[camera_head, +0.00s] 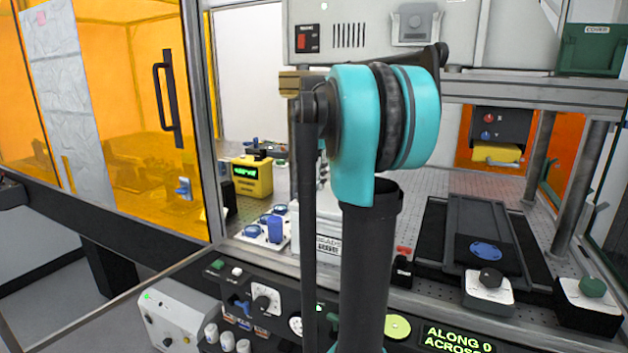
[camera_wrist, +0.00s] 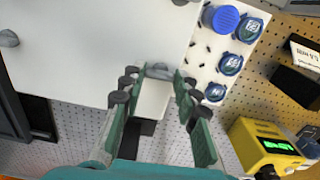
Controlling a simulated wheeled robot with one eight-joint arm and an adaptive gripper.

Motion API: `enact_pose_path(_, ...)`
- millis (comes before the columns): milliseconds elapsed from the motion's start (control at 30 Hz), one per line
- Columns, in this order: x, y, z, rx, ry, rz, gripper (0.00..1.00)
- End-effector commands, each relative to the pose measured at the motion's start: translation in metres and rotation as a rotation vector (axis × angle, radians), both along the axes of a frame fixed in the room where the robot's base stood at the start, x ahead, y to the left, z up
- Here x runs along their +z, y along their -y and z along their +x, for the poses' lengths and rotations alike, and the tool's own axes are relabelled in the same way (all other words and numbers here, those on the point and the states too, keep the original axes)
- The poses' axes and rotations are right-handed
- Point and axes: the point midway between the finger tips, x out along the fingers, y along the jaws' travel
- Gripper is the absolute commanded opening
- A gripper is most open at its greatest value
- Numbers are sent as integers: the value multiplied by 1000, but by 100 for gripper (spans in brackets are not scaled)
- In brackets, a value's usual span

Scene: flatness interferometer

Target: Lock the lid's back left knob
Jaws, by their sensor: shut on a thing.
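In the wrist view the white lid (camera_wrist: 85,45) fills the upper left, with a grey knob (camera_wrist: 159,71) at its lower right corner. My gripper (camera_wrist: 158,80) has its green-padded fingers on either side of this knob and is shut on it. The knob's turned position is hard to tell. Another grey knob (camera_wrist: 8,38) shows at the left edge of the lid, and a dark knob (camera_wrist: 180,2) is cut off at the top. In the head view my arm hides the gripper and the knob; part of a white housing (camera_head: 328,228) shows beside the arm.
A white plate (camera_wrist: 205,65) with several blue-capped parts (camera_wrist: 230,64) lies close beside the lid. A yellow meter (camera_wrist: 262,148) with a green display stands on the perforated table. In the head view a control panel (camera_head: 190,262) runs along the front, and a frame post (camera_head: 205,120) stands left.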

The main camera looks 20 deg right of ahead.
Motion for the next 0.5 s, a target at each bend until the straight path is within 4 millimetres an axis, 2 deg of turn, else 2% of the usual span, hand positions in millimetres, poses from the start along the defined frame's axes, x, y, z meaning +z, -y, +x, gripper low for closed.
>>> enact_pose_path(167, 0, 0, 1, 1, 2, -1, 2)
enact_pose_path(200, 0, 0, 1, 1, 2, -1, 32)
enact_pose_path(367, 0, 0, 1, 1, 1, 0, 52)
enact_pose_path(500, 0, 0, 0, 1, 1, -1, 52)
